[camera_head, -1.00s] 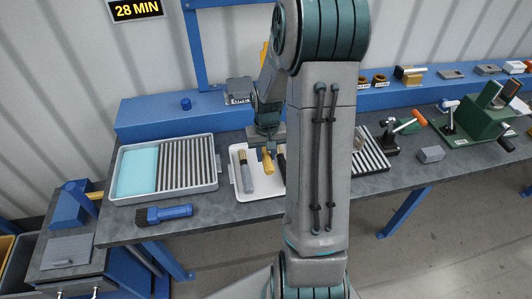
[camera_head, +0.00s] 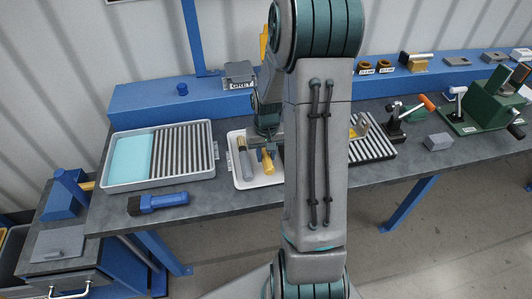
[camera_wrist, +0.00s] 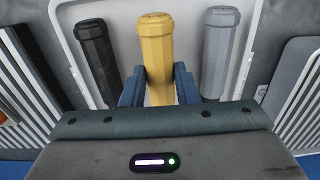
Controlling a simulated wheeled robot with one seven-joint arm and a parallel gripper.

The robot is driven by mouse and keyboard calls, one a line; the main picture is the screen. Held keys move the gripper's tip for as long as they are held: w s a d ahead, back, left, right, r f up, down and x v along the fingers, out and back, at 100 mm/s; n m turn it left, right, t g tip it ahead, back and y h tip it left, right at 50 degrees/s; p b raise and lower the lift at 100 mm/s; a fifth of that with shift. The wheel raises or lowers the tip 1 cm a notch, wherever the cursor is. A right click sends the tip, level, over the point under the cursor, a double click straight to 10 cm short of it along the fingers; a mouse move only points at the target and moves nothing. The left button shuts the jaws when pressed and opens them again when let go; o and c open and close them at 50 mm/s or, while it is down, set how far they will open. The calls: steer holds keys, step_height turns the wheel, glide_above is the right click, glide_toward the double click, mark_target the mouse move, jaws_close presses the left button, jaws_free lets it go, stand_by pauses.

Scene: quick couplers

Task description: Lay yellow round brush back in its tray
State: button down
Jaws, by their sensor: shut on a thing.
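The yellow round brush (camera_wrist: 158,60) is between the two blue fingers of my gripper (camera_wrist: 159,88), which is shut on its handle. In the head view the yellow brush (camera_head: 267,163) and my gripper (camera_head: 263,146) are over the white tray (camera_head: 240,183). In the wrist view the yellow handle lies between a black handle (camera_wrist: 97,60) on the left and a grey handle (camera_wrist: 219,50) on the right, apart from both. I cannot tell whether the yellow brush touches the tray floor. Its bristle end is hidden by my gripper.
A grey tray (camera_head: 214,172) with a cyan pad and ribbed insert stands left of the white tray. A blue-handled brush (camera_head: 160,203) lies on the bench in front of it. Another ribbed rack (camera_head: 378,150) and a toggle clamp (camera_head: 396,133) stand right of my arm.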

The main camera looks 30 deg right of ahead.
steer(key=shift+f+b, duration=0.65)
steer(key=shift+f, duration=0.1)
steer(key=c, duration=1)
jaws_free()
steer(key=shift+c, duration=0.2)
steer(key=shift+r, duration=0.1)
step_height(320, 180, up, 14)
steer(key=shift+b, duration=0.4)
steer(key=s+a+r+n+t, duration=0.1)
steer(key=s+a+r, duration=0.1)
steer(key=s+a, duration=0.4)
steer(key=s+a+r+n+t, duration=0.1)
steer(key=s+a+r+n, duration=0.1)
steer(key=s+a, duration=0.5)
steer(key=s, duration=0.3)
steer(key=shift+s+r+t, duration=0.3)
steer(key=shift+r+t, duration=0.05)
steer(key=shift+t, duration=0.05)
